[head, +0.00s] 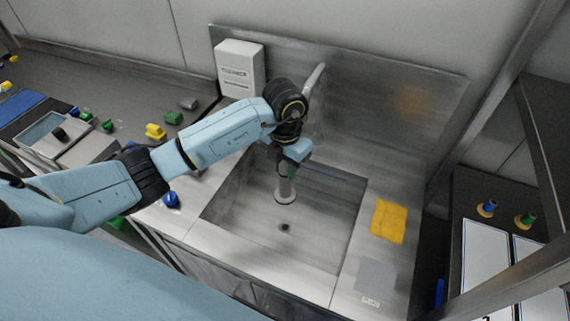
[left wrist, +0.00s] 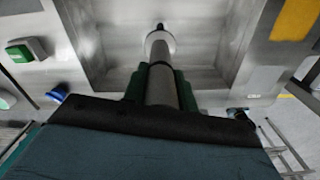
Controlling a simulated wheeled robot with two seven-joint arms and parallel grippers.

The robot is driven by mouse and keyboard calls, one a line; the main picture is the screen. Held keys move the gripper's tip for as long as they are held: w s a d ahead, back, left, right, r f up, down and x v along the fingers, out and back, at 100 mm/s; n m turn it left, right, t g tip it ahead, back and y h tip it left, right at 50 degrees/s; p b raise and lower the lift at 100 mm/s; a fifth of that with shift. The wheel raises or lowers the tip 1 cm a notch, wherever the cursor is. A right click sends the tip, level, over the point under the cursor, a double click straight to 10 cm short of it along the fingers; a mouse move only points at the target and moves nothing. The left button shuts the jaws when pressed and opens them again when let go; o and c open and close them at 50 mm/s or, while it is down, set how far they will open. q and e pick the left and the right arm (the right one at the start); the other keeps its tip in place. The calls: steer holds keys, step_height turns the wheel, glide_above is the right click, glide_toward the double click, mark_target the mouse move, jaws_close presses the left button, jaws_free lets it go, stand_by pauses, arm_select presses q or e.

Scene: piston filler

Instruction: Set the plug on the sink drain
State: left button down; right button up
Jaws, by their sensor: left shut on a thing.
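The plug (head: 284,195) is a pale grey rod with a wider disc at its lower end. My left gripper (head: 293,160) is shut on the upper part of the rod and holds it upright over the sink basin (head: 330,205). The drain (head: 284,227) is a small dark hole in the basin floor, just below the disc in the head view. In the left wrist view the green fingers (left wrist: 160,85) clasp the plug's rod (left wrist: 160,60), and the dark drain (left wrist: 159,27) shows just past the disc. The gap between disc and floor is hard to judge. My right gripper is not in view.
A white dispenser box (head: 240,68) and a faucet (head: 314,80) stand at the back of the sink. A yellow cloth (head: 389,221) and a grey pad (head: 377,274) lie on the right rim. Several coloured pieces lie on the left counter, including a blue one (head: 171,199).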

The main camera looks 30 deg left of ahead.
arm_select(q)
step_height(320, 180, down, 18)
steer(key=b, duration=1.3)
stand_by(0.8)
stand_by(0.7)
steer(key=shift+f, duration=0.15)
stand_by(0.6)
steer(key=c, duration=1)
jaws_free()
steer(key=shift+c, duration=0.2)
steer(key=shift+o, duration=0.4)
